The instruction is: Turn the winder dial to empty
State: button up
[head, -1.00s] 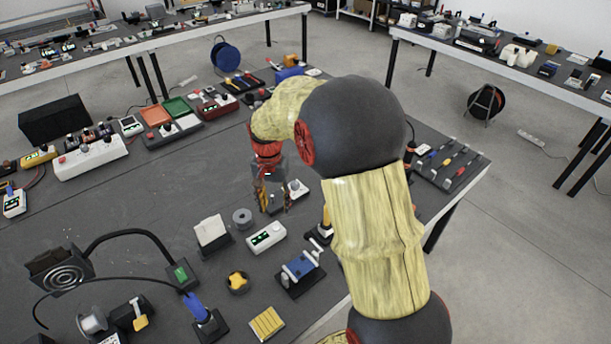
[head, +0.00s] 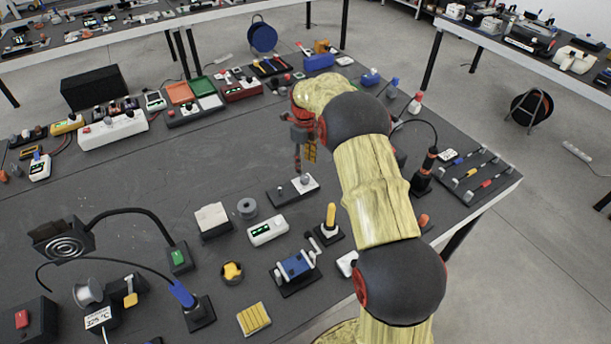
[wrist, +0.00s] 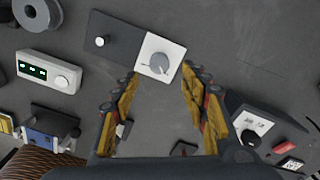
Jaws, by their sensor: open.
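A dark flat base (head: 283,195) carries a small post and a white square panel with a grey knob, the dial (head: 304,181), in the middle of the table. In the wrist view the dial (wrist: 158,63) shows a pointer, and the base (wrist: 112,38) extends left of it. No label is readable, so I cannot tell which setting it points at. My gripper (head: 304,168) is open and empty above the table, just behind the dial in the head view. In the wrist view the gripper's fingertips (wrist: 158,73) flank the dial's lower edge, apart from it.
A white box with a green display (head: 268,230), a grey disc (head: 247,207) and a blue crank device (head: 296,266) stand nearby. A yellow-handled lever (head: 330,222) stands to the right. In the wrist view another dial box (wrist: 254,122) lies lower right.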

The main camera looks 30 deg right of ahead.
aim_at(304, 176)
notch_tip(304, 176, down, 8)
jog(key=shift+r+b, duration=0.2)
jog(key=shift+b, duration=0.8)
jog(key=shift+c, duration=0.4)
jog(key=c, duration=1.1)
